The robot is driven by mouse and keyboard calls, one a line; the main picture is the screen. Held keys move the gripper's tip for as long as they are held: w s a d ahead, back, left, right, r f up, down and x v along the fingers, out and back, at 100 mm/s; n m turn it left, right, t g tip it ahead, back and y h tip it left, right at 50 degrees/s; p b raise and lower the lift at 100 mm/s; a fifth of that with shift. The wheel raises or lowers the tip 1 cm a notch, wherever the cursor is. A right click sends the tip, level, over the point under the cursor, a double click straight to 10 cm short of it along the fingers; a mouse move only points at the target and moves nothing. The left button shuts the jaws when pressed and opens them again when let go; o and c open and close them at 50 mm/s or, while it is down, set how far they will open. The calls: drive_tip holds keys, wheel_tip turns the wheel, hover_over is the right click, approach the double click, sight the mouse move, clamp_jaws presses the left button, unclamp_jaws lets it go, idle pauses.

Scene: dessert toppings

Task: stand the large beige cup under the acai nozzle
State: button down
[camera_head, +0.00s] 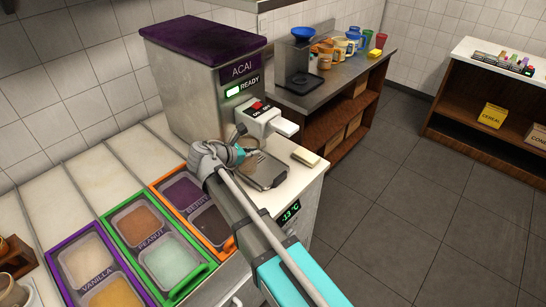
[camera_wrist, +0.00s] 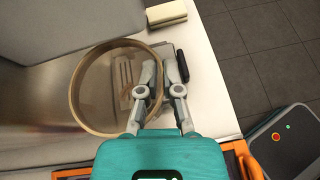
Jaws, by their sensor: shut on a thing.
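The large beige cup shows in the wrist view as a wide round rim (camera_wrist: 73,92), seen from above. My gripper (camera_wrist: 160,80) is shut on the right side of its wall, one finger inside the rim and one outside. In the head view my gripper (camera_head: 250,157) is low in front of the acai machine (camera_head: 205,90), near the white dispensing head (camera_head: 270,120) and over the drip tray (camera_head: 272,180). The cup is hard to make out there. I cannot tell whether its base touches the tray or whether it is centred under the nozzle.
A sponge-like block (camera_head: 306,157) lies on the counter right of the tray. Topping tubs in purple, green and orange frames (camera_head: 150,185) fill the near counter. A back counter holds cups, mugs and a blue-topped machine (camera_head: 300,65). The floor at right is clear.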

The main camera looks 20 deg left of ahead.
drive_tip(key=shift+b+x, duration=0.65)
drive_tip(key=shift+x, duration=1.5)
drive_tip(key=shift+f+b+x, duration=0.2)
drive_tip(key=shift+b+x, duration=0.5)
drive_tip(key=shift+x, duration=0.5)
drive_tip(key=shift+f+b+x, duration=0.2)
drive_tip(key=shift+b+x, duration=0.5)
drive_tip(key=shift+x, duration=0.55)
drive_tip(key=shift+s+a, duration=0.15)
drive_tip(key=shift+s, duration=0.05)
drive_tip(key=shift+f, duration=0.2)
drive_tip(key=c, duration=0.8)
unclamp_jaws()
drive_tip(key=shift+r, duration=0.1)
